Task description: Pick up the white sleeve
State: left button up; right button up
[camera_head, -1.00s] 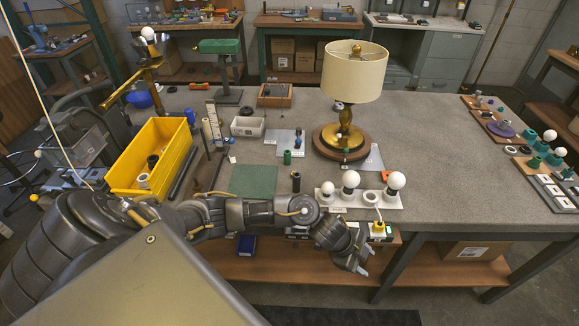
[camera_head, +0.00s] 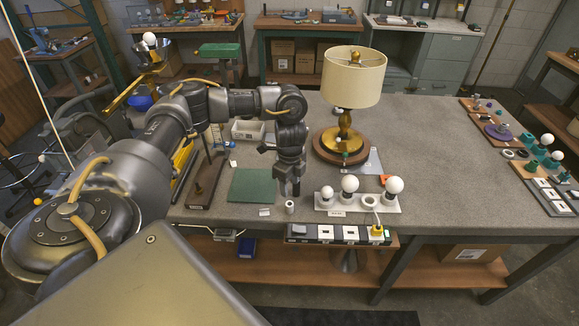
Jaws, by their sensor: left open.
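A small white upright cylinder (camera_head: 290,207), which looks like the white sleeve, stands near the front edge of the grey bench. My left gripper (camera_head: 289,190) points down just behind and above it in the picture. Its two fingers are apart, and nothing shows between them. I cannot tell whether a finger touches the cylinder. My right gripper is not in view.
A white board (camera_head: 345,208) with several bulbs stands just right of the cylinder. A green mat (camera_head: 252,185) lies to the left. The lamp's round wooden base (camera_head: 325,152) stands behind. The bench's right middle is clear.

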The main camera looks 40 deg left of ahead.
pick_arm(q)
send_over(290, 205)
jog(key=f, duration=0.5)
jog(key=shift+s+d+f+b, duration=0.2)
jog(key=shift+s+f+b, duration=0.1)
jog(key=shift+s+d+f+p, duration=0.1)
jog(key=shift+d+f+p, duration=0.05)
jog(key=shift+f+p, duration=0.2)
notch_tip(290, 205, down, 4)
jog(key=shift+r+p, duration=0.2)
jog(key=shift+p, duration=0.45)
jog(key=shift+f, duration=0.4)
jog(key=shift+d, duration=0.1)
grip_shut()
jog(key=shift+r, duration=0.1)
